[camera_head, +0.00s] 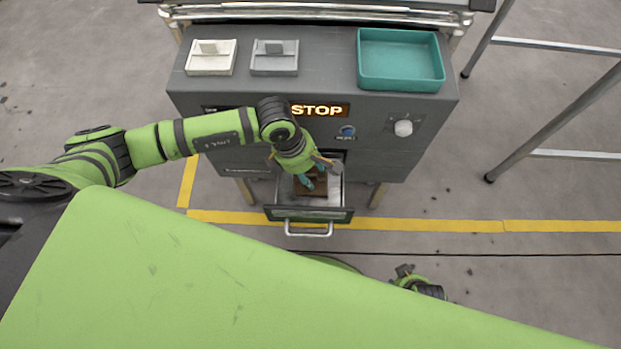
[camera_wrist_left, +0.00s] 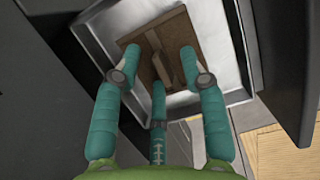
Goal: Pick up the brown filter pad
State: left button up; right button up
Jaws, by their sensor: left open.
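The brown filter pad (camera_head: 319,187) lies in the pulled-out metal drawer (camera_head: 335,202) at the front of the grey cabinet. In the left wrist view the pad (camera_wrist_left: 178,28) is a brown square with a raised grip bar across its middle. My left gripper (camera_head: 307,183) reaches down over the drawer. Its teal fingers (camera_wrist_left: 160,64) are open around the bar, with nothing clamped between them. I cannot tell whether the fingertips touch the pad. The gripper hides part of the pad in the head view.
On the cabinet top (camera_head: 320,65) stand a white block holder (camera_head: 211,66), a grey one (camera_head: 274,66) and a teal tray (camera_head: 401,85). The cabinet front has a lit STOP sign (camera_head: 318,110) and a knob (camera_head: 403,128). Metal frame legs stand at right.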

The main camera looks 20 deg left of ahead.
pick_arm(q)
grip_shut()
jog(key=shift+r, duration=0.15)
